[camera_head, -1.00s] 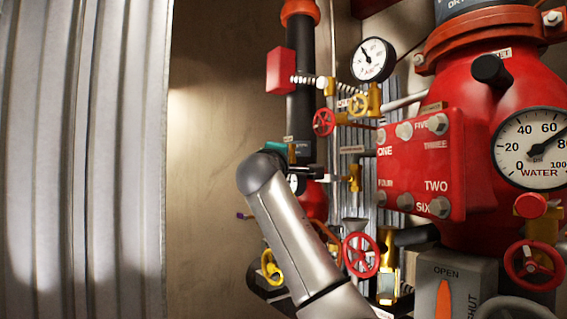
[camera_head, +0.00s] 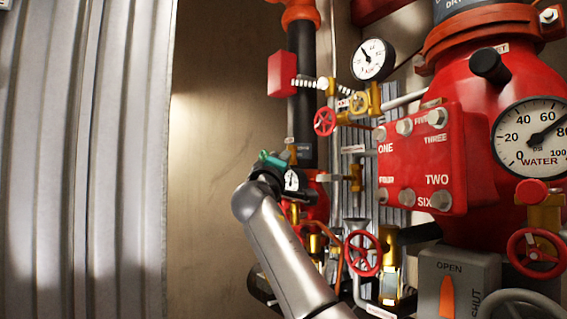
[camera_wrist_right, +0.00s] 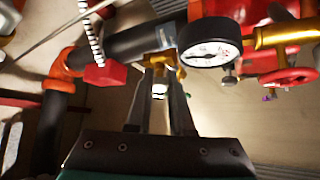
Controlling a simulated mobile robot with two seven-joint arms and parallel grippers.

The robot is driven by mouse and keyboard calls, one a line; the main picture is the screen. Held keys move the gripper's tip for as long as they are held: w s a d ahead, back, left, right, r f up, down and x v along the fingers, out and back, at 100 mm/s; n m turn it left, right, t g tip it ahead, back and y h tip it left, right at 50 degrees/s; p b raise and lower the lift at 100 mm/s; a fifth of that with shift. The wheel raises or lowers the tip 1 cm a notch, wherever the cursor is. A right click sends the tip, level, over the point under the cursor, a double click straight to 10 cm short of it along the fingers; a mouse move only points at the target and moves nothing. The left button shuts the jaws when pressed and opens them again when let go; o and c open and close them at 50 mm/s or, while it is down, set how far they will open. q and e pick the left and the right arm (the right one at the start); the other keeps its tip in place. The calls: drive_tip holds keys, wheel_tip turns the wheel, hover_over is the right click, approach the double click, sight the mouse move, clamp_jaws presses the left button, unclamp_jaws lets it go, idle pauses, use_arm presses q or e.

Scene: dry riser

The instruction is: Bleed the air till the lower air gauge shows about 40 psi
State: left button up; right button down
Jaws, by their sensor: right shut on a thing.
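The lower air gauge (camera_head: 291,180) is a small white dial with a black rim, just right of my right wrist in the head view. It shows larger and tilted in the right wrist view (camera_wrist_right: 208,48); its reading is too small to tell. My right gripper (camera_wrist_right: 161,72) is shut on a small brass valve part (camera_wrist_right: 166,62) beside that gauge. In the head view my wrist and arm hide the grip. An upper gauge (camera_head: 373,60) has its needle up and left. My left gripper is not in view.
A big red valve body with a water gauge (camera_head: 533,137) fills the right. A red numbered plate (camera_head: 430,160), red handwheels (camera_head: 362,253) and brass fittings crowd the middle. Corrugated metal (camera_head: 80,160) stands at left. Bare wall (camera_head: 210,130) between is free.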

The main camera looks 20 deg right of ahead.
drive_tip(key=c, duration=0.8)
unclamp_jaws()
drive_tip(key=b+v, duration=0.6)
drive_tip(key=v, duration=0.9)
drive_tip(key=shift+s+b, duration=0.2)
drive_tip(key=shift+b, duration=0.15)
